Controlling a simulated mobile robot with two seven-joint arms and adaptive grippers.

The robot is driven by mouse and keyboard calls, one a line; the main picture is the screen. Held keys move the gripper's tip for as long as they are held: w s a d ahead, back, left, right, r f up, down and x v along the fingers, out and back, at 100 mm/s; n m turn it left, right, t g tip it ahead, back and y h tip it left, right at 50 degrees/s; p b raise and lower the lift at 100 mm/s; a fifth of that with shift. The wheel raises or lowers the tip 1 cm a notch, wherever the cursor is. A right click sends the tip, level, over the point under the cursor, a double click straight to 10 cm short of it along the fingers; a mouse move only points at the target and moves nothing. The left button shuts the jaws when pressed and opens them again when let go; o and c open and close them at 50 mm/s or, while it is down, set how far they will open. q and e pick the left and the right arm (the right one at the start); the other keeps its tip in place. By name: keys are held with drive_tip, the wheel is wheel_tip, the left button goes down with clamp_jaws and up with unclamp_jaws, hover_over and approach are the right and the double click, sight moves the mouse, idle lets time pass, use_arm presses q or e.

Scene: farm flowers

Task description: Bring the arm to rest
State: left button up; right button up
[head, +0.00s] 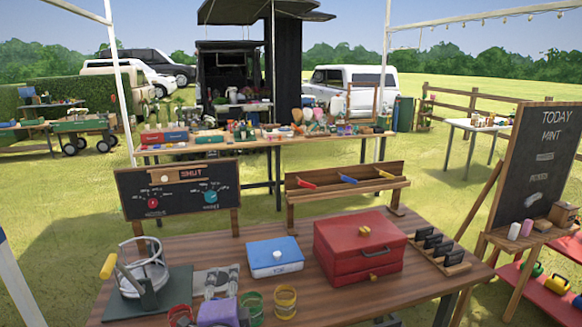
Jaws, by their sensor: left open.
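My right gripper is not in view.
A red chest (358,246) and a rack of black items (438,250) stand at right. Red (180,316), green (251,308) and yellow (285,302) banded tins crowd the front. A dial board (180,190) and a tool rack (346,183) line the back.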

use_arm(q)
drive_tip(key=s+f+n+g+h, duration=0.35)
drive_tip(key=s+f+n, duration=0.75)
drive_tip(key=s+f, duration=0.8)
drive_tip(key=s+a+f+n+g, duration=0.1)
drive_tip(key=s+f, duration=0.2)
drive_tip(key=s, duration=0.5)
drive_tip(key=s+a+f+n+g, duration=0.1)
drive_tip(key=s+f+g, duration=0.1)
drive_tip(key=s, duration=0.6)
drive_tip(key=s+a+f+n+g+y, duration=0.1)
drive_tip(key=s+f, duration=0.3)
drive_tip(key=s, duration=0.4)
drive_tip(key=shift+s+a+n, duration=0.2)
drive_tip(key=shift+n, duration=0.3)
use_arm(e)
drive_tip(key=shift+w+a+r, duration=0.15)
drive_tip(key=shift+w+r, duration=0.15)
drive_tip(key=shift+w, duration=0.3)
use_arm(q)
drive_tip(key=shift+g, duration=0.25)
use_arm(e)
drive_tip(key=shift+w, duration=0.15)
